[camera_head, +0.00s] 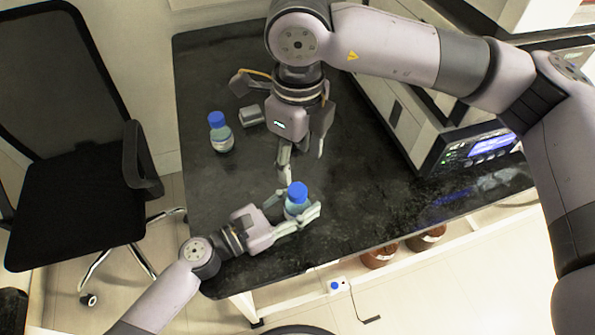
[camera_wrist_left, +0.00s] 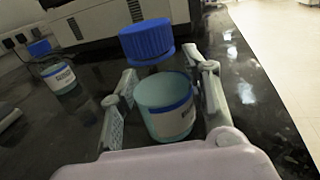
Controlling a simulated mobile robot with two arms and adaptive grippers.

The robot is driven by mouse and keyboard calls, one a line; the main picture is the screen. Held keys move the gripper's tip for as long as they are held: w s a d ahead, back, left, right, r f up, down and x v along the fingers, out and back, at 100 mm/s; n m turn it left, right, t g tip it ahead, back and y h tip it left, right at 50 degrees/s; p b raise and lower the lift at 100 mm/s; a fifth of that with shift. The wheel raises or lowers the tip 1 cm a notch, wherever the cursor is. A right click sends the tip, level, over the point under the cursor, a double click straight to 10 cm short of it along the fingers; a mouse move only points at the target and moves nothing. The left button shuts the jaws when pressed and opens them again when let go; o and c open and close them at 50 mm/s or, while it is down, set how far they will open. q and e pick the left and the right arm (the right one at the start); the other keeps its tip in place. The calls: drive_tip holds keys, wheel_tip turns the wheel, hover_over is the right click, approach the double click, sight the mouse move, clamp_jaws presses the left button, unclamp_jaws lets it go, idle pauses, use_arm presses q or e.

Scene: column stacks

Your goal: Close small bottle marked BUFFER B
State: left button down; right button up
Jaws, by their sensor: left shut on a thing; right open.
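A small bottle with a blue cap (camera_head: 297,192) and pale teal body stands near the table's front edge. My left gripper (camera_head: 296,210) is shut on its body, with a finger on each side. In the left wrist view the bottle (camera_wrist_left: 166,112) shows a white label with a blue band between my fingers (camera_wrist_left: 163,98). The label text is too small to read. My right gripper (camera_head: 302,157) is open and empty, just behind and above the bottle, fingers pointing down.
An instrument with a lit panel (camera_head: 480,148) fills the table's right side. Brown bottles (camera_head: 380,256) are below the table. A chair (camera_head: 75,190) stands left.

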drive_tip(key=shift+r, duration=1.4)
use_arm(q)
drive_tip(key=c, duration=0.8)
unclamp_jaws()
drive_tip(key=v, duration=1.2)
drive_tip(key=shift+f, duration=0.1)
